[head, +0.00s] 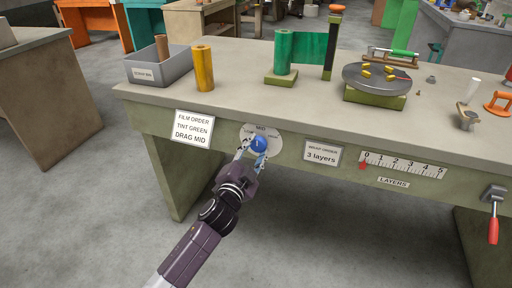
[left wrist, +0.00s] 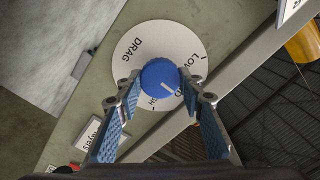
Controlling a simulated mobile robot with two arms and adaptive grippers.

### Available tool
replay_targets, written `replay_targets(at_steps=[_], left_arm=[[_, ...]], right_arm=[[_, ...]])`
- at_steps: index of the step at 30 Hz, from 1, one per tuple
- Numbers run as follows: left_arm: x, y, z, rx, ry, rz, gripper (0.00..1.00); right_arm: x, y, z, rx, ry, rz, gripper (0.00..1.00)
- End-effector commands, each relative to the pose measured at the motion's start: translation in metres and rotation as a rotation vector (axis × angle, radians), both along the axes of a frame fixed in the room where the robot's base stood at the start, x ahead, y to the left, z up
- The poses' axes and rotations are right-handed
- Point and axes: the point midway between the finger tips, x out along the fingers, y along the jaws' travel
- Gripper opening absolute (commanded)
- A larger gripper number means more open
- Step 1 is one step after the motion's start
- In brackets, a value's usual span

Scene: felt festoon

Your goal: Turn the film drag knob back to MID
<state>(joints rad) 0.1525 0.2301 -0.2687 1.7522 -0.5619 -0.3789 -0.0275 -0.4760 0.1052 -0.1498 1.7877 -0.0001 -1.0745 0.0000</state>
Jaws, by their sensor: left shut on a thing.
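The film drag knob (head: 259,144) is round and blue, on a white dial plate on the bench's front panel. My left gripper (head: 251,155) reaches up to it from below, its two fingers shut on the knob's sides. In the left wrist view the knob (left wrist: 160,74) sits between the fingertips (left wrist: 158,88). Its white line points to the lower right, near the partly covered MID lettering; exact alignment cannot be told. The dial plate (left wrist: 134,70) shows DRAG and LOW, with MID and HIGH partly hidden. My right gripper is not in view.
A sign (head: 193,128) left of the dial reads FILM ORDER, TINT GREEN, DRAG MID. A "3 layers" sign (head: 321,154) and a layers scale (head: 402,166) are to the right. A green film roll (head: 283,52) and turntable (head: 376,80) stand on the bench top.

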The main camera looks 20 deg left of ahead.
Motion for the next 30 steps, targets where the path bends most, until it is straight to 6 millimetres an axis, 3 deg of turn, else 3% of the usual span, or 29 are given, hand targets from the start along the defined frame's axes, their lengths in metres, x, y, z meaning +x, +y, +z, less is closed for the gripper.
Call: replay_targets(at_steps=[10,11,15,25,30], left_arm=[[0.0,-0.001,0.0,0.001,0.0,-0.001,0.11],[0.0,-0.001,0.0,0.001,0.0,-0.001,0.37],[0.0,-0.001,0.0,0.0,0.0,-0.001,0.53],[-0.003,0.0,-0.001,0.0,0.001,-0.001,0.53],[-0.023,0.0,-0.001,0.0,0.001,-0.001,0.53]], right_arm=[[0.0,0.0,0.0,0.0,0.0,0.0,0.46],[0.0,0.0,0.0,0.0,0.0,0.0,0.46],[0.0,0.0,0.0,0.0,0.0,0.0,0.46],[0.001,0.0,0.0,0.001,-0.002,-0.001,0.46],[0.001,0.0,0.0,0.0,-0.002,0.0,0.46]])
